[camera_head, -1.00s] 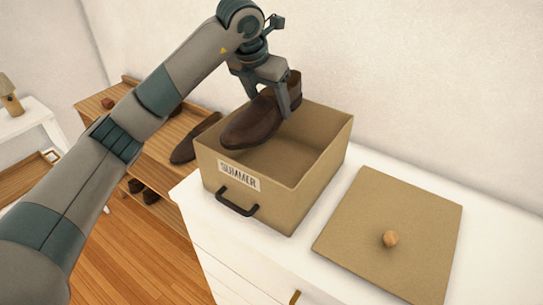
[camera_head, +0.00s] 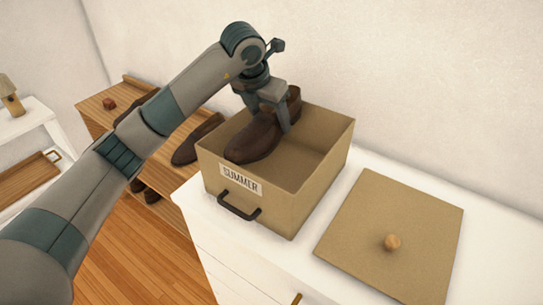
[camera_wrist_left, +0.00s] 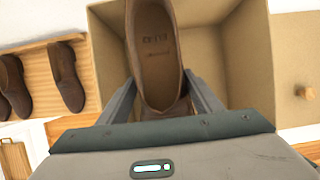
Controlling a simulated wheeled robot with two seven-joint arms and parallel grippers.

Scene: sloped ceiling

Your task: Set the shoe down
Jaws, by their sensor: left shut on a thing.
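A brown leather shoe (camera_head: 252,141) is held by my left gripper (camera_head: 279,122) inside the open top of the tan box (camera_head: 318,158) labelled SUMMER. In the left wrist view the shoe (camera_wrist_left: 155,50) lies between the two fingers of my left gripper (camera_wrist_left: 158,95), toe pointing away, its inside facing the camera. The box floor (camera_wrist_left: 205,65) shows beside it. The shoe's sole is hidden, so I cannot tell if it touches the floor. My right gripper is not in view.
The box lid (camera_head: 360,235) with a round wooden knob lies flat on the white cabinet (camera_head: 245,255), right of the box. A wooden shoe rack (camera_head: 100,120) with several brown shoes stands left.

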